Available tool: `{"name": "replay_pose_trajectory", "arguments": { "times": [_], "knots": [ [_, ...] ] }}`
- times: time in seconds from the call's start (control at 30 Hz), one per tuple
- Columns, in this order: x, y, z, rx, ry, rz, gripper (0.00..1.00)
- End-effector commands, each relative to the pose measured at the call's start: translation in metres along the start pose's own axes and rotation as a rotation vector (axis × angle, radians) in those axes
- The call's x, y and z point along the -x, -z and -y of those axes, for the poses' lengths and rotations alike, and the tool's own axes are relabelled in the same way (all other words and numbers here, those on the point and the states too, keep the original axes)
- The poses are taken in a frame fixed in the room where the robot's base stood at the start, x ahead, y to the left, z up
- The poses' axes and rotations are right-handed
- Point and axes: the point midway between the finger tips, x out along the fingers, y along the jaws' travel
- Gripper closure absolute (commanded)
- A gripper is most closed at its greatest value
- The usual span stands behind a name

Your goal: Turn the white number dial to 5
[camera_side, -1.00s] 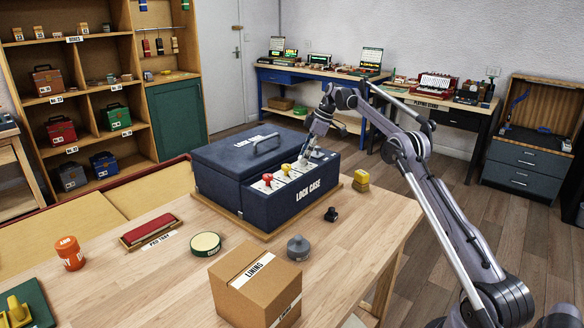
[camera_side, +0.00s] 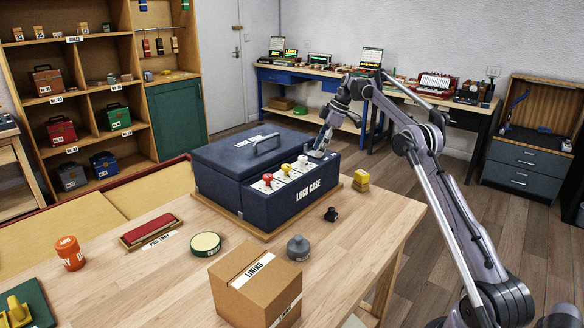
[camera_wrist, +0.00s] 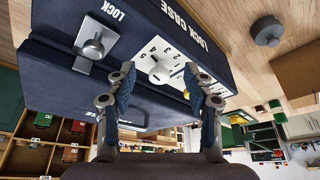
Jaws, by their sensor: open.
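The dark blue lock case (camera_side: 246,209) stands on a wooden board on the table. The white number dial (camera_side: 303,160) is on its top strip, at the right end of a row with a yellow dial (camera_side: 286,170) and a red dial (camera_side: 267,178). In the wrist view the white dial (camera_wrist: 158,73) sits on a white plate with printed numbers; I cannot tell which number it points to. My gripper (camera_wrist: 157,72) is open and empty, its fingertips apart on either side of the white dial in that view. In the side view my gripper (camera_side: 317,154) is just right of the dial.
A silver LOCK knob (camera_wrist: 92,48) is close to the white dial. The case lid has a grey handle (camera_side: 266,144).

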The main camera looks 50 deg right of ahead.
Motion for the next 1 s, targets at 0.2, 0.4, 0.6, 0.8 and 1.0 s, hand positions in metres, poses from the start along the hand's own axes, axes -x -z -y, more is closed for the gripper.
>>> {"name": "replay_pose_trajectory", "arguments": {
  "times": [0.2,0.4,0.6,0.8,1.0],
  "knots": [
    [0.017,-0.042,0.0,-0.004,-0.001,0.0,0.48],
    [0.028,-0.067,0.0,-0.002,0.0,0.0,0.48],
    [0.032,-0.077,0.0,0.0,0.001,0.0,0.48],
    [0.032,-0.077,0.0,0.0,0.0,0.0,0.48],
    [0.035,-0.076,0.0,-0.001,0.0,0.0,0.47]
  ]
}}
